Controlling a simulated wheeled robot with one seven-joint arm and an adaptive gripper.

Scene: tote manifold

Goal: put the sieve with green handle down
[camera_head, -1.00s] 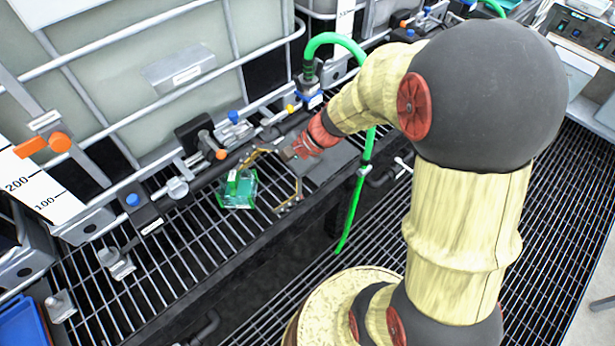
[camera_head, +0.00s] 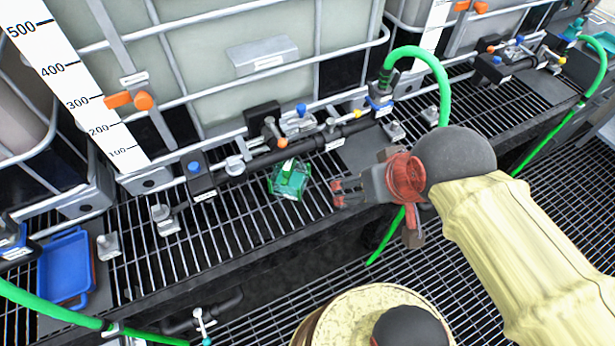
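The green sieve (camera_head: 289,181) sits on the grating shelf below the front of the tank, near the middle of the view. It looks like a small see-through green body with a green grip and a pale label on top; its fine shape is too small to tell. My gripper (camera_head: 338,193) is to the right of the sieve, apart from it. Its fingers point left, with a small gap between the tips and nothing in them.
A dark pipe with valves (camera_head: 268,158) runs just behind the sieve. A green hose (camera_head: 436,75) arches behind my gripper. A blue tray (camera_head: 66,268) lies at the left. Bare grating (camera_head: 235,222) lies left of the sieve.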

